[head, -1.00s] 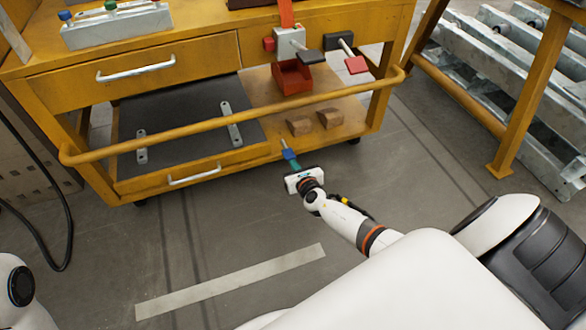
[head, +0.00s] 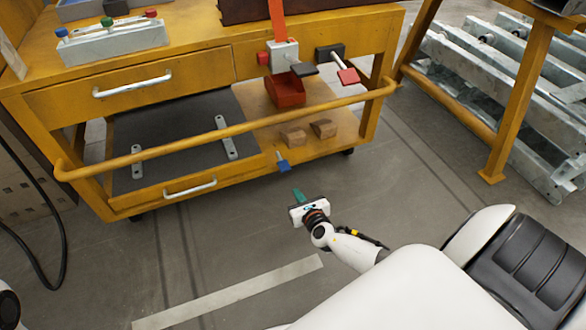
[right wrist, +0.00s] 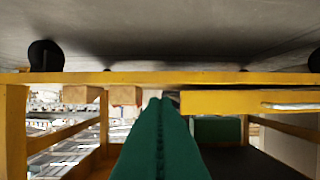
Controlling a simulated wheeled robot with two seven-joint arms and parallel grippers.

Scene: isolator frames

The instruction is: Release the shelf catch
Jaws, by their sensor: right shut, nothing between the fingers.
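The likely shelf catch, a small blue tab (head: 283,162), hangs at the front edge of the cart's lower shelf (head: 258,165), right of the dark mat. I cannot tell its latch state. My right gripper (head: 299,194) has teal fingers. It is shut and empty, apart from the tab, below and right of it in the head view. In the right wrist view the teal fingers (right wrist: 160,145) point at the shelf front (right wrist: 225,79) and cover its middle, so the tab is not clear there. My left gripper is out of view.
A yellow rail (head: 230,130) runs across the cart's front above the shelf. Two wooden blocks (head: 323,128) lie on the shelf. A red bin (head: 286,90) and a red-tipped lever (head: 348,76) are higher up. The floor before the cart is clear.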

